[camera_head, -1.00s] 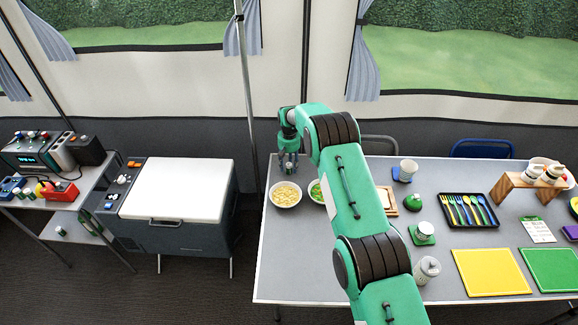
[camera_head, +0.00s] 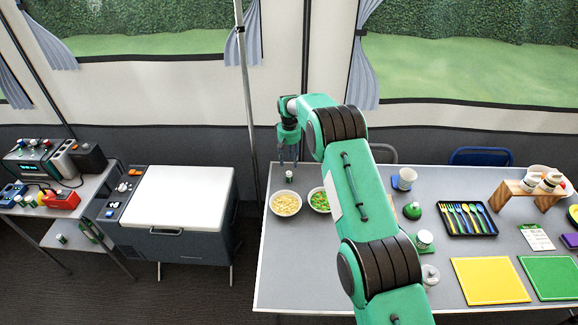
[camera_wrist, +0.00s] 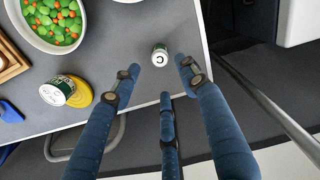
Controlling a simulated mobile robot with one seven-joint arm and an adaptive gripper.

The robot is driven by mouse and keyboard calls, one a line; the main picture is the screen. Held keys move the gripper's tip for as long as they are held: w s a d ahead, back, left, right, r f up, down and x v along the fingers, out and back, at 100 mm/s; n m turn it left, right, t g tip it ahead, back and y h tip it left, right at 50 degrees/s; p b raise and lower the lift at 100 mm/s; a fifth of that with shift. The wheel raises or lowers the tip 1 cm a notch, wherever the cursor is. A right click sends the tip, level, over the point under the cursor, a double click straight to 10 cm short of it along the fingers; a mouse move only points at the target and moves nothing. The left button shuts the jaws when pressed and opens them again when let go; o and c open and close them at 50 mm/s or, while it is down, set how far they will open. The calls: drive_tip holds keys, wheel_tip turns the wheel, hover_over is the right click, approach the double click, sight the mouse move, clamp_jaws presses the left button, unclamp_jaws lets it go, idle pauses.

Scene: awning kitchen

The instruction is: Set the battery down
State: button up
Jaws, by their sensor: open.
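The battery (camera_head: 289,174) is a small white and green cylinder standing on the grey table (camera_head: 275,270), near its far left corner. In the wrist view the battery (camera_wrist: 160,54) shows its pale top with a dark mark. My gripper (camera_head: 288,158) is just above it, pointing down. In the wrist view my gripper (camera_wrist: 170,72) has its fingers spread and empty, with the battery beyond the fingertips and apparently clear of them.
A bowl of pasta (camera_head: 286,204) and a bowl of peas and carrots (camera_head: 320,200) stand in front of the battery. In the wrist view, a green-labelled can (camera_wrist: 55,92) stands beside a yellow disc (camera_wrist: 79,91). The white-lidded cooler (camera_head: 178,195) is left of the table.

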drive_tip(key=shift+r, duration=1.35)
drive_tip(key=s+d+r, duration=0.2)
drive_tip(key=r, duration=0.5)
drive_tip(key=s+d+r+m+t, duration=0.1)
drive_tip(key=s+d+r, duration=0.15)
drive_tip(key=r, duration=0.45)
drive_tip(key=s+d+r, duration=0.2)
drive_tip(key=r, duration=0.6)
drive_tip(key=s+d+r+m+t, duration=0.1)
drive_tip(key=s+d+r, duration=0.3)
drive_tip(key=s+r, duration=0.4)
drive_tip(key=s+d+r+t, duration=0.1)
drive_tip(key=s+d+r, duration=0.3)
drive_tip(key=s+r, duration=0.35)
drive_tip(key=s+d+r+m+t, duration=0.1)
drive_tip(key=s+d+r, duration=0.25)
drive_tip(key=s, duration=0.75)
drive_tip(key=s+d+r, duration=0.3)
drive_tip(key=s+r, duration=0.2)
drive_tip(key=s, duration=0.6)
drive_tip(key=s+d+f, duration=0.1)
drive_tip(key=s+f, duration=0.1)
drive_tip(key=s, duration=0.8)
drive_tip(key=s+d+f+m+t, duration=0.1)
drive_tip(key=s+d+f, duration=0.1)
drive_tip(key=s, duration=0.9)
drive_tip(key=shift+d+f+m+t, duration=0.25)
drive_tip(key=shift+f+m+t, duration=0.05)
drive_tip(key=shift+f, duration=0.5)
